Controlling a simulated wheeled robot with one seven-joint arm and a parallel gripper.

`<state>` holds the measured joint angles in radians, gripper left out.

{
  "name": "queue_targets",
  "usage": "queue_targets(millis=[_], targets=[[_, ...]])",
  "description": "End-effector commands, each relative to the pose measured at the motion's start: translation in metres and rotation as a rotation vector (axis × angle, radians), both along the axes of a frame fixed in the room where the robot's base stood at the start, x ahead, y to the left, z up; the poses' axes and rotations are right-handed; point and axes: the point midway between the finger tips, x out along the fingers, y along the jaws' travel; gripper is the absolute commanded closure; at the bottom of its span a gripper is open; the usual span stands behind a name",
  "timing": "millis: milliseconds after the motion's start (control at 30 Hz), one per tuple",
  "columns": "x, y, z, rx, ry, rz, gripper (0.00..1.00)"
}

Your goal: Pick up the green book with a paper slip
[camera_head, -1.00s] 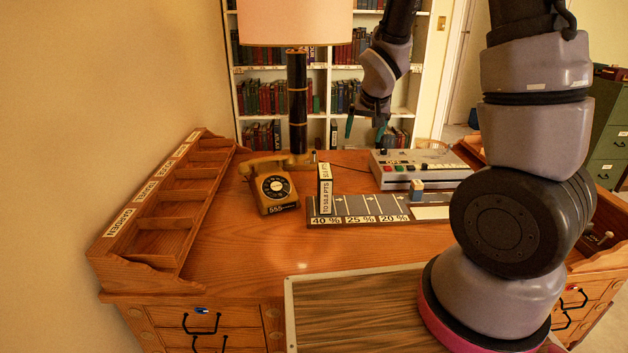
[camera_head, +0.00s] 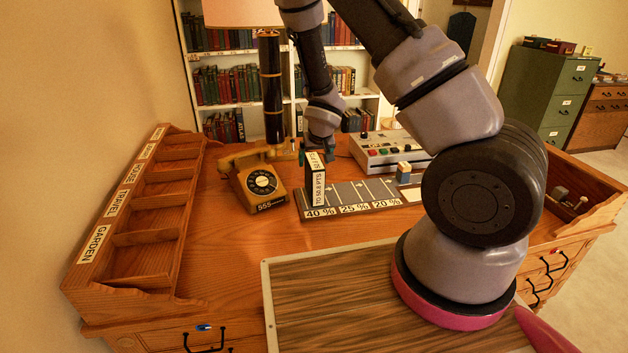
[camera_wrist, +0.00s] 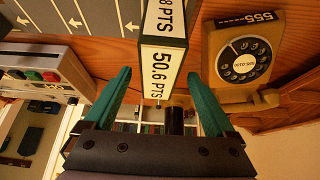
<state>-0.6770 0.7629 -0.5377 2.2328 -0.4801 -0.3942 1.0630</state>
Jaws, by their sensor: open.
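I cannot pick out for certain a green book with a paper slip. An upright block (camera_head: 316,180) with dark green edges and white printed labels stands on the board marked 40 %, 25 % and 20 %, at its left end. The block also shows in the wrist view (camera_wrist: 163,45), its label reading 50.6 PTS. My gripper (camera_head: 329,150) is at the block's top in the head view. In the wrist view its teal fingers (camera_wrist: 158,75) are open, with the block's near end showing between and beyond their tips. Whether they touch it, I cannot tell.
A yellow rotary telephone (camera_head: 258,182) stands just left of the block. A control box (camera_head: 390,150) with buttons is behind on the right. The marked board (camera_head: 350,194) lies under the block. A lamp (camera_head: 271,85) and bookshelves (camera_head: 228,85) are behind.

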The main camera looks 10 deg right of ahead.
Motion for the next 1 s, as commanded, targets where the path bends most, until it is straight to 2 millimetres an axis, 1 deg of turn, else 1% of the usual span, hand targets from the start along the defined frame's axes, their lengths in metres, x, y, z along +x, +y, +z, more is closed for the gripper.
queue_targets(millis=[300, 400, 1000], targets=[[0.019, -0.001, -0.034, -0.003, 0.002, 0.002, 0.10], [0.024, -0.001, -0.041, -0.002, 0.001, 0.002, 0.10], [0.026, -0.001, -0.046, 0.000, 0.000, -0.001, 0.10]])
